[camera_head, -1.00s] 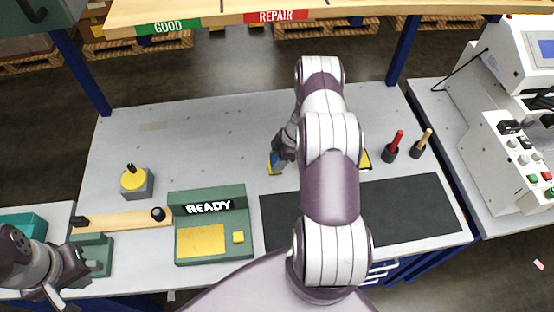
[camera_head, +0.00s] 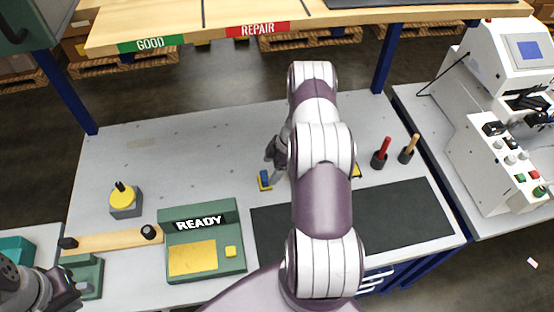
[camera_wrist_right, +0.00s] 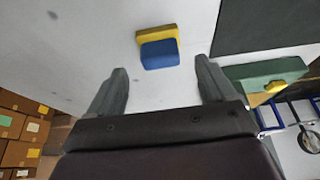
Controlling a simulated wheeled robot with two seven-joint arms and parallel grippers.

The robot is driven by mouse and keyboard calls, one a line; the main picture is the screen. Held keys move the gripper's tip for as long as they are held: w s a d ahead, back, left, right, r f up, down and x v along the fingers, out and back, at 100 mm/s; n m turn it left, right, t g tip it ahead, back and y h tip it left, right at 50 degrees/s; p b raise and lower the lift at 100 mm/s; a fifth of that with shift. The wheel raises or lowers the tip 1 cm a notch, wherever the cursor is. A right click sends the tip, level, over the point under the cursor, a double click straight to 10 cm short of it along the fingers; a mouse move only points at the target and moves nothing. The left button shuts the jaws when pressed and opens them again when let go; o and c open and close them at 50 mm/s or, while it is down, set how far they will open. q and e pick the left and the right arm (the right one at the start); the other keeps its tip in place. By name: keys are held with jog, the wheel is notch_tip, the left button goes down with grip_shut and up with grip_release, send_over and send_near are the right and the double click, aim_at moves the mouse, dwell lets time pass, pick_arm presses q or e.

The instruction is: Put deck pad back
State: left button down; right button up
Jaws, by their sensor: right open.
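A small block with a blue part and a yellow part (camera_head: 265,181) lies on the grey bench, left of my right arm. I cannot tell for sure that it is the deck pad. My right gripper (camera_head: 279,157) is beside it in the head view. In the right wrist view, the block (camera_wrist_right: 158,50) lies ahead of the open, empty fingers of the gripper (camera_wrist_right: 161,66), apart from them. My left gripper (camera_head: 72,290) is at the lower left, beside a green fixture; its jaws are not clear.
A green READY fixture (camera_head: 203,242) with yellow pads and a dark mat (camera_head: 400,218) lie at the front. A wooden bar (camera_head: 112,241) and a yellow-topped knob (camera_head: 123,201) are left. Red (camera_head: 382,153) and wooden (camera_head: 409,149) handled tools stand right. The back left bench is clear.

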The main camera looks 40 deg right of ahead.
jog(key=b+v, duration=0.1)
jog(key=v, duration=0.6)
jog(key=shift+r, duration=0.2)
jog(key=shift+s+d, duration=0.1)
